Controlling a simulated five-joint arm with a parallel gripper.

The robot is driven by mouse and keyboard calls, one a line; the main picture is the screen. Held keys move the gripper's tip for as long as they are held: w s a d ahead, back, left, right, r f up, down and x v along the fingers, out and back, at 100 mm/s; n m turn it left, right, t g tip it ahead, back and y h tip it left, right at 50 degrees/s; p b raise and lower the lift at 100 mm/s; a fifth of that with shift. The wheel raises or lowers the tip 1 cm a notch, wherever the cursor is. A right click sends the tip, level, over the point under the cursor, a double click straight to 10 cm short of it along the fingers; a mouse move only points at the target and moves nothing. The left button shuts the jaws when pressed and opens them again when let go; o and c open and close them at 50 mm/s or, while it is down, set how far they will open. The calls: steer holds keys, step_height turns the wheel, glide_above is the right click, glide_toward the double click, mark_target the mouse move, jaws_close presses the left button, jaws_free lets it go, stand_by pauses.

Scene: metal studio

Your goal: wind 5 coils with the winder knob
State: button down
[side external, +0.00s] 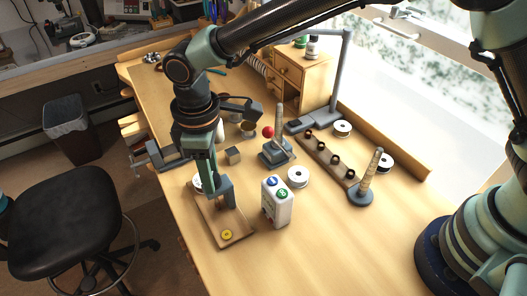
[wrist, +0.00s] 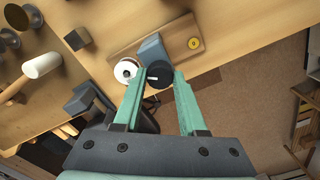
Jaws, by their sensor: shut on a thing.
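The winder is a wooden board (side external: 207,212) with a blue-grey upright block (side external: 228,190) and a yellow disc (side external: 227,235). The board (wrist: 208,62), block (wrist: 152,48) and disc (wrist: 194,43) also show in the wrist view. The winder knob (wrist: 160,74) is black with a white mark, beside the block. My gripper (wrist: 160,80) is shut on the knob, one finger on each side. In the side view my gripper (side external: 213,190) reaches down beside the block and hides the knob. A white spool (wrist: 126,71) sits just left of the knob.
A white box with blue and green round labels (side external: 277,202) stands right of the board. White spools (side external: 298,178), a rail with several dark rings (side external: 325,158) and a ringed post (side external: 368,177) lie further right. A red-ball lever (side external: 268,132) stands behind. The front right tabletop is clear.

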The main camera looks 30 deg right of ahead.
steer(key=m, duration=0.4)
steer(key=shift+m, duration=0.3)
steer(key=m, duration=0.4)
steer(key=shift+m, duration=0.3)
steer(key=m, duration=0.4)
steer(key=shift+m, duration=0.3)
steer(key=m, duration=1.2)
steer(key=shift+m, duration=0.3)
steer(key=m, duration=0.4)
steer(key=shift+m, duration=0.3)
steer(key=m, duration=0.4)
